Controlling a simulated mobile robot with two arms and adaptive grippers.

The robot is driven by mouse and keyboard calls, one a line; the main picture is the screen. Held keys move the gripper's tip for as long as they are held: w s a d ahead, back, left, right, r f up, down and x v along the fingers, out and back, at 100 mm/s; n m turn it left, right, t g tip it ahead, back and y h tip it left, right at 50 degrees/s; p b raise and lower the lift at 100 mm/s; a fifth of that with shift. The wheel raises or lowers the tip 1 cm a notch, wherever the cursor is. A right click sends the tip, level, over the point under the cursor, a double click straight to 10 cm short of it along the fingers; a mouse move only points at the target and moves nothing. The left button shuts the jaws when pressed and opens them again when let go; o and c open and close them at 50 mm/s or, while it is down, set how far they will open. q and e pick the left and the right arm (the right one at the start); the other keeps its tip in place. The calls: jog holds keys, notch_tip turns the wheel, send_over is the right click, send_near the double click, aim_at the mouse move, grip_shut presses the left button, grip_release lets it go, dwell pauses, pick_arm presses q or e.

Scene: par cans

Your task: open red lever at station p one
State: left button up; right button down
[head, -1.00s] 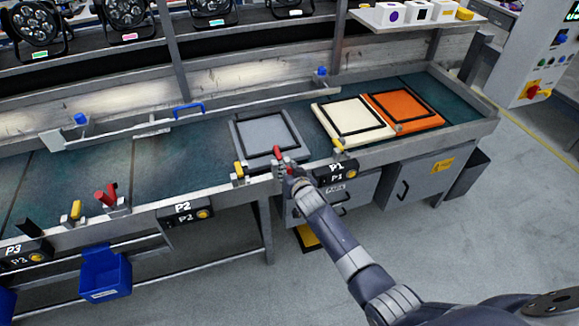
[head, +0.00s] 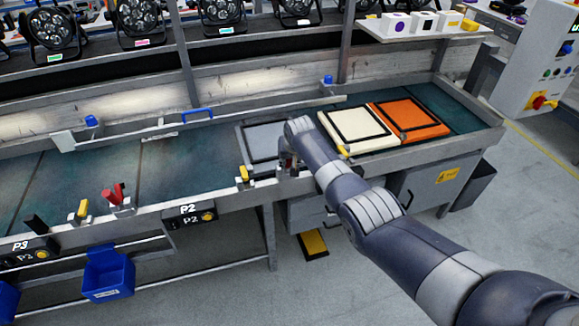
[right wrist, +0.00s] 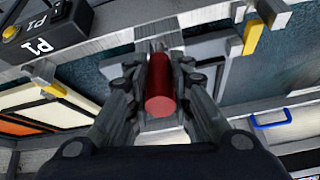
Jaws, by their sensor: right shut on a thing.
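The red lever (right wrist: 160,88) at station P1 shows in the right wrist view as a red cylinder pointing toward the camera. My right gripper (right wrist: 158,72) is shut on it, with a finger on each side. In the head view my right gripper (head: 286,162) is at the bench's front rail, partly hidden by my own arm, and the red lever is hidden there. The P1 label (right wrist: 38,46) shows upside down in the right wrist view; my arm covers it in the head view. My left gripper is not in view.
A yellow clamp (head: 244,174) stands on the rail left of my gripper. A grey panel (head: 258,142) lies behind it, with cream (head: 352,143) and orange (head: 426,130) panels to the right.

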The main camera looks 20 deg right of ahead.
jog(key=shift+w+g+b, duration=0.2)
jog(key=shift+g+b, duration=0.1)
jog(key=shift+b, duration=0.1)
jog(key=shift+r, duration=0.1)
jog(key=c, duration=1.4)
grip_release()
jog(key=shift+v, duration=5.9)
